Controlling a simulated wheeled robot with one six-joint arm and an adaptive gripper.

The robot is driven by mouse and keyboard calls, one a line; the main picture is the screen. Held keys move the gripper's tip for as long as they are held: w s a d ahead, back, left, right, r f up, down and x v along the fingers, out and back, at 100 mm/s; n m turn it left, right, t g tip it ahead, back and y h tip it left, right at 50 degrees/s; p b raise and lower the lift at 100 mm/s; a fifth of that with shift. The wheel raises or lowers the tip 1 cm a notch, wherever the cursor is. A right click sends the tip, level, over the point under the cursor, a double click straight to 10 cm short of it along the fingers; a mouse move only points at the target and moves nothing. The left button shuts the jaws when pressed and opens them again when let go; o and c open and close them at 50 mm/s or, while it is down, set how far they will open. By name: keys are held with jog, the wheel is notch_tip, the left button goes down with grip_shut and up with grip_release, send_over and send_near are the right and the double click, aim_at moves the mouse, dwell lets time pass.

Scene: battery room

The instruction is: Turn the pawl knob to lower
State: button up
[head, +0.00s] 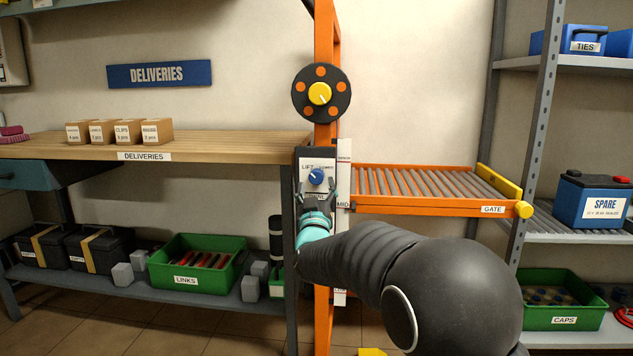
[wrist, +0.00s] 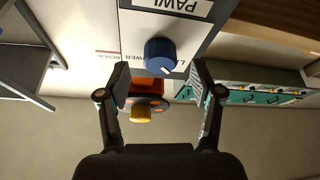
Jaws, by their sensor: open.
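The blue pawl knob (head: 316,177) sits on a pale plate (head: 327,163) on the orange post. The plate reads LIFT on the left; the lettering on the right is too small to read here. In the wrist view, which is upside down, the knob (wrist: 160,52) shows under the PAWL label, with LOWER on the left and LIFT partly hidden on the right. Its white mark points down and slightly right, toward the LIFT side. My gripper (head: 316,194) is open just below the knob. In the wrist view its fingertips (wrist: 162,78) stand apart either side, with nothing between them.
A black handwheel (head: 299,92) with a yellow hub is above on the orange post (head: 325,42). An orange roller platform (head: 400,205) with a yellow gate extends right, near the MID mark. The deliveries bench (head: 230,143) stands close on the left. A spare battery (head: 593,203) sits on the right shelf.

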aim_at(317, 177)
jog(key=shift+x, duration=1.15)
jog(key=c, duration=1.1)
jog(key=shift+c, duration=0.2)
